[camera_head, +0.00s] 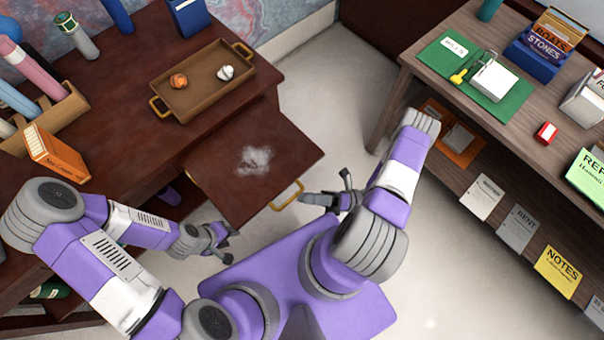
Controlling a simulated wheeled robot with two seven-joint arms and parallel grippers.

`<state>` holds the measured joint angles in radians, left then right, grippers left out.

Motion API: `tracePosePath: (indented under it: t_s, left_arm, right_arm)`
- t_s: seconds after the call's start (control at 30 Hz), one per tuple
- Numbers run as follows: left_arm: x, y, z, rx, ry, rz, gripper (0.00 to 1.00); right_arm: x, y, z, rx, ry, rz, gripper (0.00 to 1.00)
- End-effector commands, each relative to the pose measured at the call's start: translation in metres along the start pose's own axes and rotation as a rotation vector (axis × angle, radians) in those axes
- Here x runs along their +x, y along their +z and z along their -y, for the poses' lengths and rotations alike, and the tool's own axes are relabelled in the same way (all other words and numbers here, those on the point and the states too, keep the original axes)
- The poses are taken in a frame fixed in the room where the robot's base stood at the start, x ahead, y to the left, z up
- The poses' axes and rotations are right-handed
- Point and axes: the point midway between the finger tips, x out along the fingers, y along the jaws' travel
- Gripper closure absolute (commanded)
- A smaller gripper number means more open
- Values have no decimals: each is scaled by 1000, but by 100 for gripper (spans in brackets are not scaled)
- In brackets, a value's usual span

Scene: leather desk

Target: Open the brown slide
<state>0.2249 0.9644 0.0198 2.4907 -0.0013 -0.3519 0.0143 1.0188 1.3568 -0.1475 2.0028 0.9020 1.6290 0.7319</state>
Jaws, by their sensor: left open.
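The brown slide (215,178) is a dark brown board that sticks out from the front of the dark wooden desk (130,130). A whitish powdery patch (254,160) lies on it, and a gold handle (287,195) is at its front edge. My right gripper (325,187) is just right of the handle, its fingers spread apart, apparently holding nothing. My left gripper (229,243) is open and empty, below the slide's front left corner in the picture.
A brown tray (203,85) with gold handles holds an orange item and a white item on the desk. A wooden organizer (68,112) stands at left. A shelf unit (440,75) with boxes and cards stands at right. Pale floor lies between.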

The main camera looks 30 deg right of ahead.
Motion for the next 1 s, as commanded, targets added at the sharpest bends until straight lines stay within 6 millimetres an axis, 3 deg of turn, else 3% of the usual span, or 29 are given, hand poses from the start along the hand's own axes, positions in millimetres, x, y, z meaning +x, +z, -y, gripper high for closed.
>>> tracePosePath:
  t_s: [0.13,0.33,1.0]
  left_arm:
    - [2,0,1,0,0,0,57]
    - [3,0,1,0,0,0,57]
    - [3,0,1,0,0,0,57]
  right_arm:
    - [-27,0,1,-2,-4,1,62]
    - [-46,0,0,-1,-1,1,62]
    - [-48,0,0,0,-1,1,62]
